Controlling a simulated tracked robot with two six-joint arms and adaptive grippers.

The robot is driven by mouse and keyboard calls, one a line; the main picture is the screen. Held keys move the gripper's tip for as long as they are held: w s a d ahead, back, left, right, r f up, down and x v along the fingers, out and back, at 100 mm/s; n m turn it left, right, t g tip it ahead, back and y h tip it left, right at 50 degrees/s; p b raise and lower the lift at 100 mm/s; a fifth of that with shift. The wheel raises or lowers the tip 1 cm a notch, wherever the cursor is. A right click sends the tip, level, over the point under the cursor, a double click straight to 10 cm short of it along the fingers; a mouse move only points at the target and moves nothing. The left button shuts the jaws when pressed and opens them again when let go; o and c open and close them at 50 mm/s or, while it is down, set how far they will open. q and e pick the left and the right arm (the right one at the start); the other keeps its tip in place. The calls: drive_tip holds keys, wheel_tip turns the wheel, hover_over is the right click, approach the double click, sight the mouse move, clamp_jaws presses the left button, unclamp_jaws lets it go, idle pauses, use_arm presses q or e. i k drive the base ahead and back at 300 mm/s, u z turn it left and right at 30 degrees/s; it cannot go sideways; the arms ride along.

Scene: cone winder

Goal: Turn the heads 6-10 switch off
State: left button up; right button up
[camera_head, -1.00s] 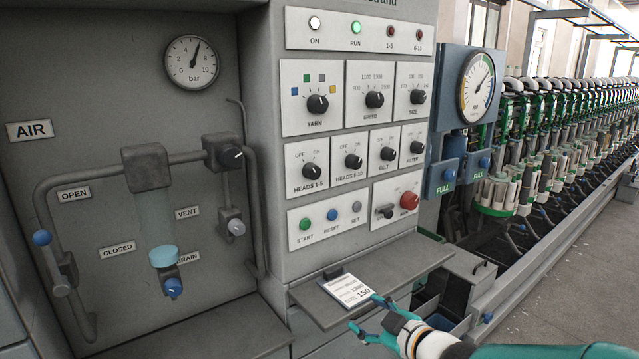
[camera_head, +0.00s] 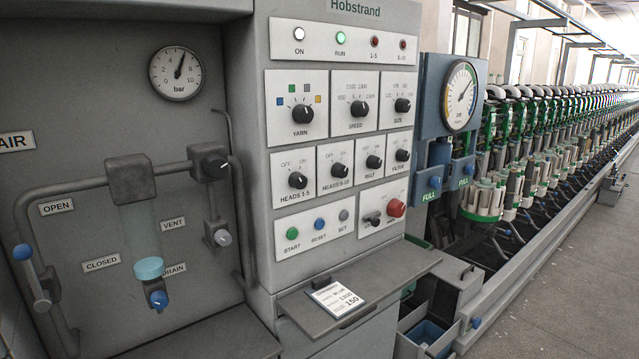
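The heads 6-10 switch (camera_head: 340,170) is a black rotary knob on a white plate in the middle of the control panel. Its plate is marked OFF and ON. The knob is small, and I cannot tell for sure which mark its pointer faces. The heads 1-5 knob (camera_head: 298,180) is just to its left and the belt knob (camera_head: 374,162) just to its right. Neither of my grippers is in the picture.
Above are the yarn, speed and size knobs and a lamp row with a green RUN lamp (camera_head: 341,38) lit. Below are push buttons and a red knob (camera_head: 396,208). A shelf (camera_head: 400,268) with a card (camera_head: 336,299) juts out under the panel. Air pipes stand left.

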sight(338, 170)
drive_tip(key=z, duration=1)
drive_tip(key=i, duration=0.15)
drive_tip(key=u, duration=2.7)
drive_tip(key=k, duration=1.2)
drive_tip(key=z, duration=1)
drive_tip(key=i, duration=1.1)
drive_tip(key=u, duration=0.35)
